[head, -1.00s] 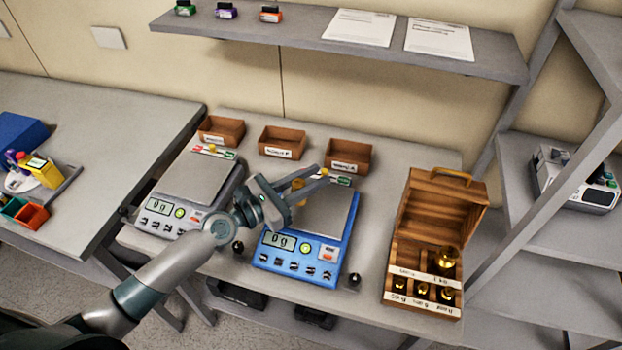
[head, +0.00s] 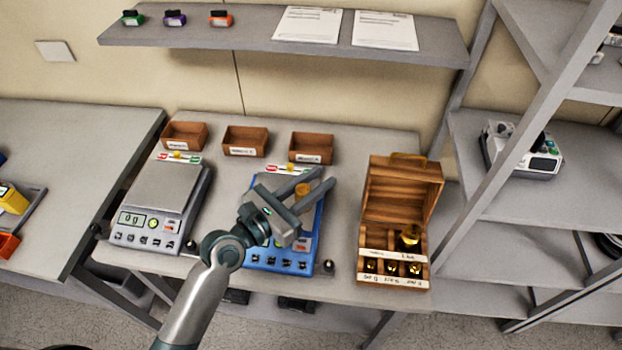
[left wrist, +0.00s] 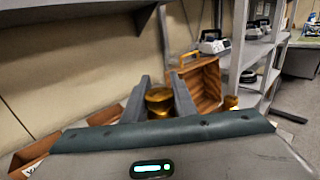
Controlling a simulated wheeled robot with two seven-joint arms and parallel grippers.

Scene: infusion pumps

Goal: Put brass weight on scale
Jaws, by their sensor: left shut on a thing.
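My left gripper (head: 312,186) is shut on a brass weight (head: 303,189), held between its two fingers. The left wrist view also shows the weight (left wrist: 159,100) between the fingers. In the head view the gripper and weight overlap the pan of the blue scale (head: 276,262); the gap beneath the weight cannot be judged. The gripper hides much of the pan and the display. A grey scale (head: 166,188) stands to the left, its pan empty and its display reading 0 g. My right gripper is not in view.
An open wooden box (head: 391,254) with several brass weights stands right of the blue scale. Wooden trays, including a middle one (head: 245,141), line the table's back. A shelf (head: 250,38) hangs above. A metal rack (head: 478,185) stands at the right.

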